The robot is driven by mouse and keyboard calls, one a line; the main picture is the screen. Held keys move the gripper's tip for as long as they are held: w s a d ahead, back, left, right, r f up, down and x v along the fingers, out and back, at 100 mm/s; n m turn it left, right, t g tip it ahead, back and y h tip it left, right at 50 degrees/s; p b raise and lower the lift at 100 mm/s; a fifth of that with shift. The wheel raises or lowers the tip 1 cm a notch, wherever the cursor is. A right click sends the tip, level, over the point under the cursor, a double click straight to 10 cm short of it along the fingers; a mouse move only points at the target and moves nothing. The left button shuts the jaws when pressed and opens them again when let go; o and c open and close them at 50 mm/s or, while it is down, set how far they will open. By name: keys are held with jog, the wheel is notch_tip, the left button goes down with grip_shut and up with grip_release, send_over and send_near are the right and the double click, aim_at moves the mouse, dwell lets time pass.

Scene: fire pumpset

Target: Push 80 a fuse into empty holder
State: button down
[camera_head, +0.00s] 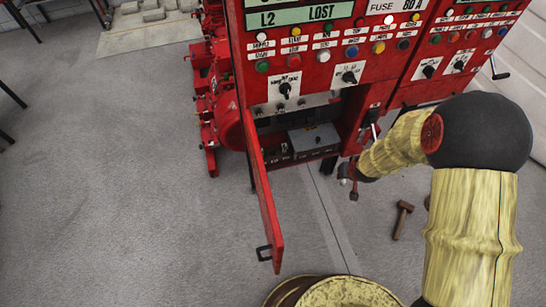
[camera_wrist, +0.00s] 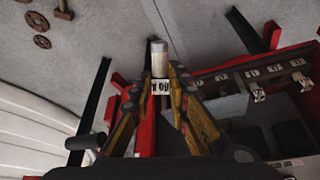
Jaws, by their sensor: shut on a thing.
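My gripper (camera_wrist: 160,82) is shut on a fuse (camera_wrist: 159,58), a pale cylinder with a grey end and a white label whose marking appears upside down. The fuse points toward the top of the wrist view. In the head view my gripper (camera_head: 348,178) is small and low, just right of the open compartment of the red cabinet (camera_head: 300,65). The compartment has a row of white-labelled holders (camera_wrist: 257,90) at the right of the wrist view, apart from the fuse. Which holder is empty cannot be told.
The red cabinet door (camera_head: 262,190) stands open toward me, left of the compartment. A grey box (camera_head: 313,139) sits inside the compartment. Red pump parts (camera_head: 215,95) stand left of the cabinet. A mallet (camera_head: 402,220) lies on the floor.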

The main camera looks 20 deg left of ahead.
jog(key=s+a+f+n+t+y, duration=0.2)
jog(key=a+f+t, duration=0.1)
jog(key=a+f, duration=0.3)
jog(key=s+a+f+n+t+y, duration=0.1)
jog(key=s+a+f+t+y, duration=0.1)
jog(key=a+f, duration=0.35)
jog(key=w+a+r+n+t+y, duration=0.1)
jog(key=a+r+t+y, duration=0.15)
jog(key=r, duration=0.55)
jog(key=w+a+r+t+y, duration=0.1)
jog(key=a+r+t+y, duration=0.15)
jog(key=r, duration=0.55)
jog(key=b, duration=0.7)
send_over(274, 158)
jog(key=f, duration=0.9)
jog(key=shift+s+d, duration=0.3)
jog(key=shift+d, duration=0.1)
jog(key=f, duration=0.1)
jog(key=f+b, duration=0.1)
jog(key=f, duration=0.2)
jog(key=shift+w+a, duration=0.25)
jog(key=shift+a, duration=0.1)
jog(key=shift+r, duration=0.15)
